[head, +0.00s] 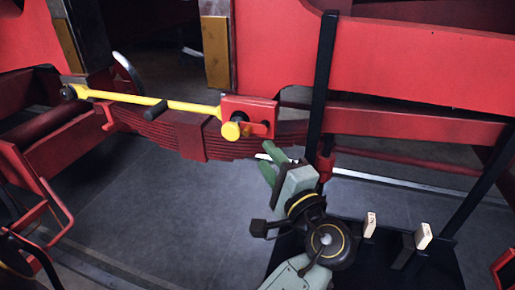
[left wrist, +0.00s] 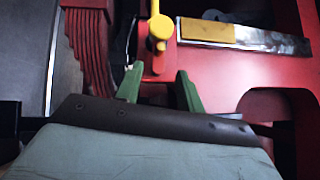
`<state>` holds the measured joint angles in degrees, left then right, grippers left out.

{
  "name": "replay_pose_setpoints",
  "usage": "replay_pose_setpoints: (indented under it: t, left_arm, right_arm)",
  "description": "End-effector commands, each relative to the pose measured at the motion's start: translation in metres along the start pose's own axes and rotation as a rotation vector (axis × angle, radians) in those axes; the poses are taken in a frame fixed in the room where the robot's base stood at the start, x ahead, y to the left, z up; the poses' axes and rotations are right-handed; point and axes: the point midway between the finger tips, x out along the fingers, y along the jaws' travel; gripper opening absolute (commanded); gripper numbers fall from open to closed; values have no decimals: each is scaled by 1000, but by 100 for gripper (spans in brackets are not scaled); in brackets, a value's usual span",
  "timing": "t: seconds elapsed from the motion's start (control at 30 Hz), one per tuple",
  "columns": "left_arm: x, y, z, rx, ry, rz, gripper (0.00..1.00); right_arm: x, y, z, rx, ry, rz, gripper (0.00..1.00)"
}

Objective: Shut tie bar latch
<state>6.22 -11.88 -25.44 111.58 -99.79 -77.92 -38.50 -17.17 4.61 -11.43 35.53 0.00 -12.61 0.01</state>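The yellow tie bar (head: 190,106) runs across the leaf spring, and its right end meets a red latch bracket (head: 262,109). A yellow round knob (head: 231,131) sticks out at the bracket's lower left, with a small red lever beside it. The knob also shows at the top of the left wrist view (left wrist: 160,28). My left gripper (head: 265,158) is just below and right of the knob, apart from it. In the left wrist view its two green fingers (left wrist: 159,84) are spread with nothing gripped between them. My right gripper is not in view.
A black upright post (head: 320,90) stands right of the bracket. Small wooden blocks (head: 370,224) are at lower right. Grey floor is open at lower left.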

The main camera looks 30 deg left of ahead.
Motion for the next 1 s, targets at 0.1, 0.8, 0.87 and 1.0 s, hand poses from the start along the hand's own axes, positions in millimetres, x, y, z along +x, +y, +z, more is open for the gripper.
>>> replay_pose_setpoints:
  t: [0.1, 0.8, 0.87, 1.0]
  left_arm:
    - [-23, 2, 0, 0, 1, 2, 38]
    - [-45, 0, 0, 0, 0, -1, 38]
    - [-44, 1, 0, 0, 1, 2, 38]
    - [-38, 25, 5, -25, 21, 77, 38]
  right_arm:
    - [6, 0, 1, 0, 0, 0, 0]
    - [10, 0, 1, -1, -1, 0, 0]
    - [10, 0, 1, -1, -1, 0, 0]
    - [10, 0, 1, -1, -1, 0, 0]
